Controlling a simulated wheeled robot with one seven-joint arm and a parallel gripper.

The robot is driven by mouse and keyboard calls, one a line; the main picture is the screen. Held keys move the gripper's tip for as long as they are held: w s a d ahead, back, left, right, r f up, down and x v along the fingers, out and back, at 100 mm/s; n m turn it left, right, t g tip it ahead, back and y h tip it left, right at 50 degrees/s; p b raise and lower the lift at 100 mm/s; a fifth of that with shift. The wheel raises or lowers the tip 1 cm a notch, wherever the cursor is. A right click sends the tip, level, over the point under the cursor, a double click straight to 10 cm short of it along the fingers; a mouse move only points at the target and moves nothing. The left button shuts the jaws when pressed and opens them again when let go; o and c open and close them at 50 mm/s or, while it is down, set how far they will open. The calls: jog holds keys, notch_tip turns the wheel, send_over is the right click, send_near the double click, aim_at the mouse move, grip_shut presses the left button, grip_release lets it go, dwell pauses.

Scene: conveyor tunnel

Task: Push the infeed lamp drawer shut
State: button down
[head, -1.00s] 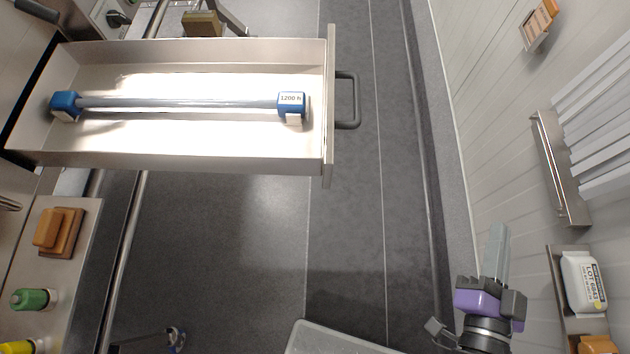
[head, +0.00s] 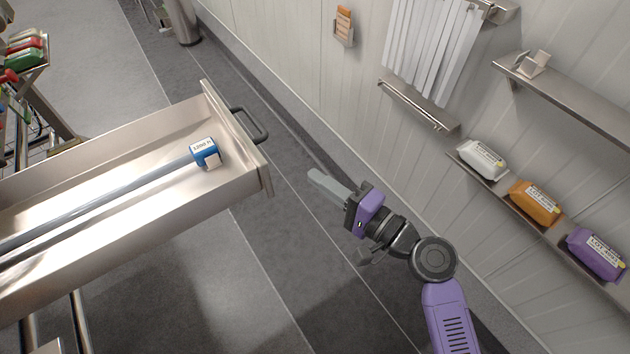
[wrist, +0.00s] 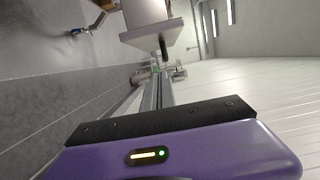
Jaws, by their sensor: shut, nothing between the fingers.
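The lamp drawer (head: 110,228) is a long open metal drawer, pulled out at the left of the head view. A lamp tube with a blue end cap (head: 205,153) lies inside it. The drawer's front panel (head: 238,140) faces right and carries a dark grey bar handle (head: 252,124). My gripper (head: 322,183) is shut and empty, to the right of the front panel and apart from it, with its fingers pointing towards it. In the wrist view the drawer front (wrist: 152,34) shows beyond the fingers (wrist: 158,95). The drawer's back end is out of view.
A white wall with a metal rail (head: 418,105), hanging strips (head: 432,45) and a shelf with white, orange (head: 535,202) and purple packs stands to the right. The floor between drawer and wall is clear.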

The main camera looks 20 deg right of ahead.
jog(key=w+a+p, duration=0.2)
jog(key=w+a, duration=0.3)
jog(key=a, duration=0.2)
jog(key=shift+w+a, duration=0.15)
jog(key=shift+a, duration=0.05)
